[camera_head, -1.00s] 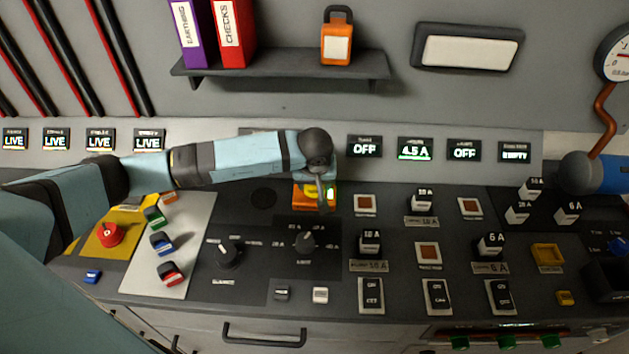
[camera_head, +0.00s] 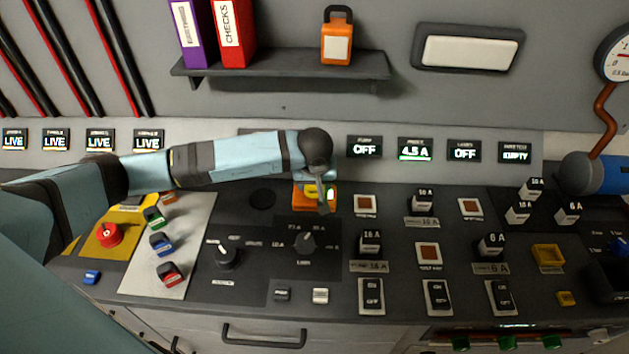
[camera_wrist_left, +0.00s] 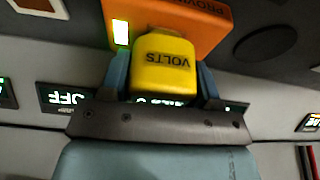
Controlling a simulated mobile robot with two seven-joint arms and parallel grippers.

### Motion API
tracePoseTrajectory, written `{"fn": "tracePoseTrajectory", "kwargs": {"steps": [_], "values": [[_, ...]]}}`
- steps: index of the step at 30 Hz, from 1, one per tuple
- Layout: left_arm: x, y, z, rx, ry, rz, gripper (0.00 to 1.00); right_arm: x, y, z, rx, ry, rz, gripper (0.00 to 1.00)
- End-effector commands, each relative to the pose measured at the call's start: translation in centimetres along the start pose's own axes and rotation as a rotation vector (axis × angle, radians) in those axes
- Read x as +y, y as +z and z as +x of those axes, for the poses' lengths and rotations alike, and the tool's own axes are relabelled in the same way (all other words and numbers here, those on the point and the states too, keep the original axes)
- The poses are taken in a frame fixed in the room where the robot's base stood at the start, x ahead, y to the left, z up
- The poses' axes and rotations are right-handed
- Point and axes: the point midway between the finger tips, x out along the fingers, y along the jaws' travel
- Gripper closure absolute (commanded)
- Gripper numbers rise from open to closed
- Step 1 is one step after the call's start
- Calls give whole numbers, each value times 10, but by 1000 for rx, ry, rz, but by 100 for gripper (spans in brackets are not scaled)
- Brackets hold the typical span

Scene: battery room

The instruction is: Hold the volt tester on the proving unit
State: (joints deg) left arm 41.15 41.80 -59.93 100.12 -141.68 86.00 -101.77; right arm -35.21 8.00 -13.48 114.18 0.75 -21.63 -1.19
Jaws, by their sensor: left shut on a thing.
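The volt tester (camera_wrist_left: 164,68) is a yellow block marked VOLTS in the left wrist view. My left gripper (camera_wrist_left: 163,75) is shut on it, one blue-grey finger on each side. The orange proving unit (camera_wrist_left: 195,22) lies directly beyond the tester, with a lit green-yellow window beside the tester. The tester appears to be against the unit, but the contact itself is hidden. In the head view the proving unit (camera_head: 301,200) sits on the dark panel, and my left gripper (camera_head: 321,190) is over it, covering most of the tester. My right gripper is not in view.
A round dark recess (camera_head: 262,198) is left of the proving unit. A rotary knob (camera_head: 304,242) stands in front of it, and an orange-lit square button (camera_head: 365,203) is to its right. A shelf (camera_head: 280,65) with binders and an orange padlock-shaped item (camera_head: 337,45) hangs above.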

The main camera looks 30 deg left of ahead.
Motion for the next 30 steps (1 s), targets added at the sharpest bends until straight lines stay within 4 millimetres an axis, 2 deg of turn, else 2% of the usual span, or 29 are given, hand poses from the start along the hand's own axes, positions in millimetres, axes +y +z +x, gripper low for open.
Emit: {"fn": "tracePoseTrajectory", "kwargs": {"steps": [5, 27, 30], "values": [[0, -1, -8, -2, -1, 2, 62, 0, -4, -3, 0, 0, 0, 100], [0, -20, -64, 1, 0, 0, 62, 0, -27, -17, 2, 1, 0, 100], [0, -20, -67, -1, 0, 0, 62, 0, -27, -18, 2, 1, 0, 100]]}}
